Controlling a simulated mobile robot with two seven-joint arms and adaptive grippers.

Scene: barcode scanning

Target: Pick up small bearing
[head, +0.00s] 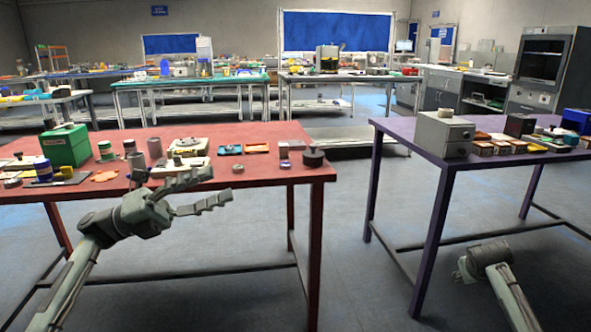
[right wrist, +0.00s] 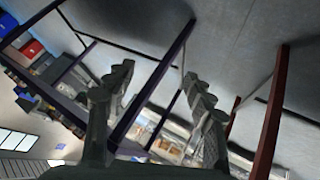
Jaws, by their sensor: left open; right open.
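Two small round ring-like pieces lie on the red table: one left of centre (head: 237,168) and one nearer the right end (head: 285,165). Either may be the small bearing; they are too small to tell. My left gripper (head: 222,184) is open and empty in front of the red table's near edge, its fingers pointing right. In the picture it overlaps the table just below the first ring. My right gripper (right wrist: 157,80) is open and empty in the right wrist view, with floor and table legs beyond it. In the head view my right arm is low at the right.
The red table (head: 262,180) also holds a green box (head: 66,146), cylinders, orange trays (head: 257,147) and a dark round part (head: 313,157). A purple table (head: 420,147) with a grey box (head: 444,134) stands right. Open floor lies between them.

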